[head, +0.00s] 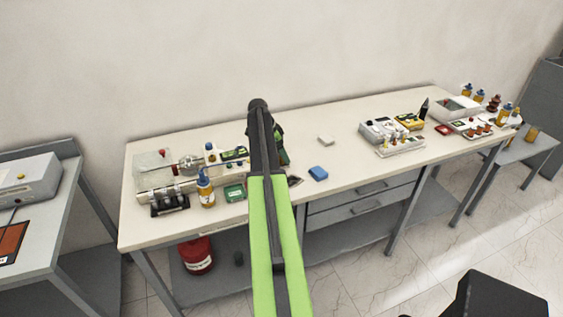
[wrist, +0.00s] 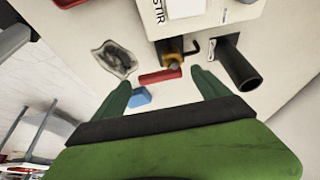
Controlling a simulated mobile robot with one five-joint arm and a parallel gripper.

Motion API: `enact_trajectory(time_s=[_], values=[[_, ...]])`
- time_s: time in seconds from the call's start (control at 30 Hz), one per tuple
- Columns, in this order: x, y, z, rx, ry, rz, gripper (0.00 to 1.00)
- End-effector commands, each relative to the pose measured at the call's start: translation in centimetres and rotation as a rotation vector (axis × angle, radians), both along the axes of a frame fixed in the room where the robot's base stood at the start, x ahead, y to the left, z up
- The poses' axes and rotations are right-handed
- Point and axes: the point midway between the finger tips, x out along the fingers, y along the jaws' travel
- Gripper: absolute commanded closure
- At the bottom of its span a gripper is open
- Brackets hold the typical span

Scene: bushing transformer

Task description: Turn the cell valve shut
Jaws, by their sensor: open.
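In the wrist view a red bar-shaped handle (wrist: 160,76) shows in front of a brass fitting (wrist: 173,58) on the front of a white unit marked "STIR" (wrist: 205,18). It looks like the cell valve's lever; I cannot tell its setting. My gripper (wrist: 163,82) is open, with its two green fingers either side of the red handle in the picture. Nothing is between them that I can see held, and contact is not visible. In the head view my gripper (head: 281,148) is over the bench, and my arm hides the handle and most of the unit.
A blue block (head: 318,173) lies on the bench (head: 340,195) right of my arm. The wrist view shows a black cylinder (wrist: 240,68) near the right finger and a grey crumpled patch (wrist: 114,59) near the left. A dropper bottle (head: 206,190) and green box (head: 234,192) stand left.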

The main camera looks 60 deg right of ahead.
Motion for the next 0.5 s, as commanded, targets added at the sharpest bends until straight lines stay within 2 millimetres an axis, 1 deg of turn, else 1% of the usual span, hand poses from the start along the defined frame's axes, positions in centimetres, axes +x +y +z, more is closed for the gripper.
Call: enact_trajectory(time_s=[0.03, 0.27, 0.37, 0.5], values=[[-0.08, -0.13, -0.6, 0.0, 0.0, 0.0, 0.15], [-0.11, -0.17, -0.36, 0.0, 0.0, 0.0, 0.15], [-0.1, -0.16, -0.35, 0.0, 0.0, 0.0, 0.25], [-0.1, -0.15, -0.36, 0.0, 0.0, 0.0, 0.43]])
